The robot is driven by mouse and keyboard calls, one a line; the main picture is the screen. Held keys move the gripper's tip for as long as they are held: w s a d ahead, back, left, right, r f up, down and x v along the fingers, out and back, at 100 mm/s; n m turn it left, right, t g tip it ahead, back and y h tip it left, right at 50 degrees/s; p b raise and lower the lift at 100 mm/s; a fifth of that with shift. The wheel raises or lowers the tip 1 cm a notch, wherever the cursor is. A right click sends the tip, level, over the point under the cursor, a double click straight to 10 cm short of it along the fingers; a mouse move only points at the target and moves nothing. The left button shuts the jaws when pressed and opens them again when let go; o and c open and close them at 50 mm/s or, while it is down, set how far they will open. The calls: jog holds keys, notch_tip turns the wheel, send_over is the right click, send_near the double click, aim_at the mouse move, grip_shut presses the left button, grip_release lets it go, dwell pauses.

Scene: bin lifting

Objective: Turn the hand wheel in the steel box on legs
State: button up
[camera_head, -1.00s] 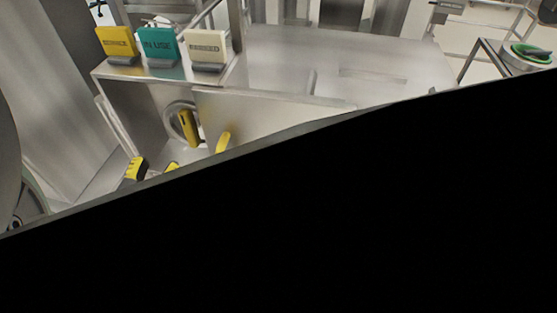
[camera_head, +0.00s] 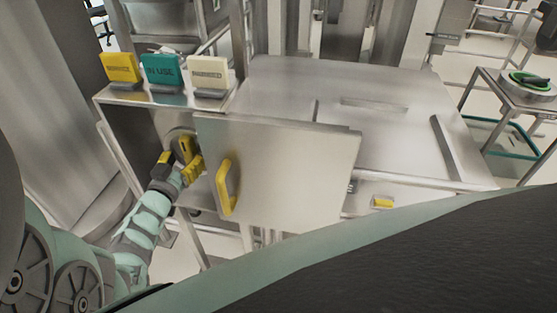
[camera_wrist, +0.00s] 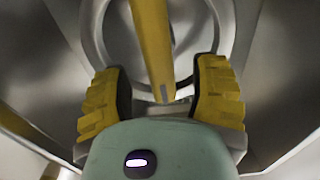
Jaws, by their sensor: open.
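The hand wheel (camera_head: 180,138) is a grey ring with a yellow bar across it, inside the left opening of the steel box (camera_head: 120,125). In the wrist view the wheel's yellow bar (camera_wrist: 152,45) runs down from the top, with the ring behind it. My gripper (camera_head: 179,164) is at the wheel, inside the opening. In the wrist view my gripper (camera_wrist: 165,95) is open, one yellow finger on each side of the bar's lower end, with a gap on both sides. The gripper partly hides the wheel in the head view.
A steel door (camera_head: 285,160) with a yellow handle (camera_head: 226,187) stands open just right of the opening. Yellow, teal and cream signs, the teal one (camera_head: 161,69) in the middle, stand on the box. A small table (camera_head: 515,93) with a green-rimmed round object is at the right.

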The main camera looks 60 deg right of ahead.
aim_at(187, 156)
jog(key=shift+x, duration=1.55)
jog(key=shift+o, duration=0.3)
jog(key=shift+s, duration=0.1)
jog(key=shift+a, duration=0.15)
grip_shut()
